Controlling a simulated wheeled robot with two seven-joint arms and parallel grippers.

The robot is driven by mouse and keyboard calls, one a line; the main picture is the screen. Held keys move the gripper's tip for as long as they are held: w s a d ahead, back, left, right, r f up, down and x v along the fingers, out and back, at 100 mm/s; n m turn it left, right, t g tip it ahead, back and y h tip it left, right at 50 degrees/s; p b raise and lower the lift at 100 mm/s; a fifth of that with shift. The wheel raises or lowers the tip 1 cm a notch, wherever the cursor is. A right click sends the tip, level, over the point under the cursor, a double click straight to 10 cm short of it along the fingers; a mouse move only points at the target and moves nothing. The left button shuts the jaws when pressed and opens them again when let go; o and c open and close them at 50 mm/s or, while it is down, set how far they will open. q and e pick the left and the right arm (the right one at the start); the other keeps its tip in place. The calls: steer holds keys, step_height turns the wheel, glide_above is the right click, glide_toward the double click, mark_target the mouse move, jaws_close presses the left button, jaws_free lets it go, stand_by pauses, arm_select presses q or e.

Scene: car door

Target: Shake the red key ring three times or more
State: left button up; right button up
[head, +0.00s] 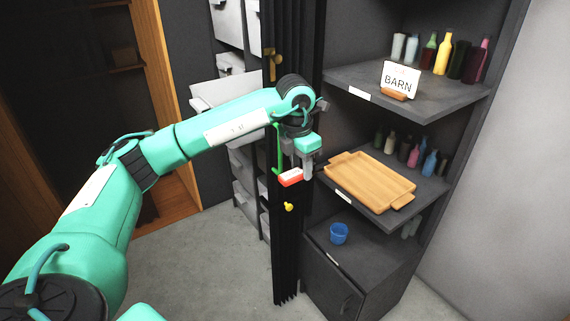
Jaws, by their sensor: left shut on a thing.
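The red key ring shows as a small red tag (291,177) with a pale part, in the middle of the head view. It is at the fingertips of my left gripper (299,168), which points down and is shut on it. The tag hangs in the air in front of the dark folding door, apart from the shelf. The ring itself is too small to make out. My right gripper is out of view.
A dark folding door (285,250) with yellow knobs stands just behind the gripper. To the right, shelves hold a wooden tray (369,181), a blue cup (339,233), a BARN sign (399,80) and several bottles. The grey floor (205,265) is clear.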

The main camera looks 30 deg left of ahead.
arm_select(q)
steer(key=shift+s+a, duration=0.1)
steer(key=shift+a, duration=0.05)
steer(key=s+a+b, duration=0.2)
steer(key=s+a, duration=0.3)
steer(key=a, duration=0.3)
steer(key=shift+a+b, duration=0.15)
steer(key=shift+b, duration=0.2)
